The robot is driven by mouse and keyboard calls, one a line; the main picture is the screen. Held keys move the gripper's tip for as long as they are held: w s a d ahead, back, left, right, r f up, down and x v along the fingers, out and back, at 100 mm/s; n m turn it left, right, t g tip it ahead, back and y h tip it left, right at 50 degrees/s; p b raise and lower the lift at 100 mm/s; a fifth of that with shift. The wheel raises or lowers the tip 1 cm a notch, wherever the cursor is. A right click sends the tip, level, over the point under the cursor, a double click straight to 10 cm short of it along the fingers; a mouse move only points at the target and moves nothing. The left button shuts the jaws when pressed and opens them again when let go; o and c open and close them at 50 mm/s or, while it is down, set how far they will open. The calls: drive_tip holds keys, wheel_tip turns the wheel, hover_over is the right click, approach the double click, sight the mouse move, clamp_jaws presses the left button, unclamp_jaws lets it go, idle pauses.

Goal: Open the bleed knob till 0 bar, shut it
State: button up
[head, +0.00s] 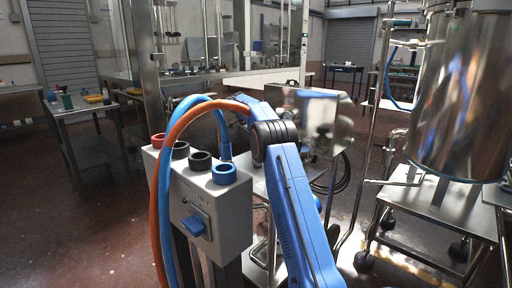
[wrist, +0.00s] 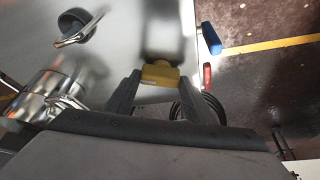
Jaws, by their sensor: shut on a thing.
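In the wrist view a yellow knob (wrist: 160,71) sits on a bright steel housing, between the two dark fingers of my gripper (wrist: 160,80). My gripper is shut on this knob. I take it for the bleed knob; no label is readable. In the head view my blue arm reaches toward a steel box (head: 318,115), and the arm hides my gripper and the knob there. No dial or pressure reading can be read in either view.
In the wrist view a round dark fitting with a metal lever (wrist: 76,28) is at upper left. A blue handle (wrist: 209,38) and a red part (wrist: 207,76) are at the right. A large steel vessel (head: 458,90) stands on a wheeled frame at right.

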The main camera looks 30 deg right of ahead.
drive_tip(key=shift+w+m+g, duration=0.1)
drive_tip(key=shift+m+g, duration=0.3)
drive_tip(key=shift+m, duration=0.8)
drive_tip(key=o, duration=1)
drive_tip(key=shift+o, duration=0.2)
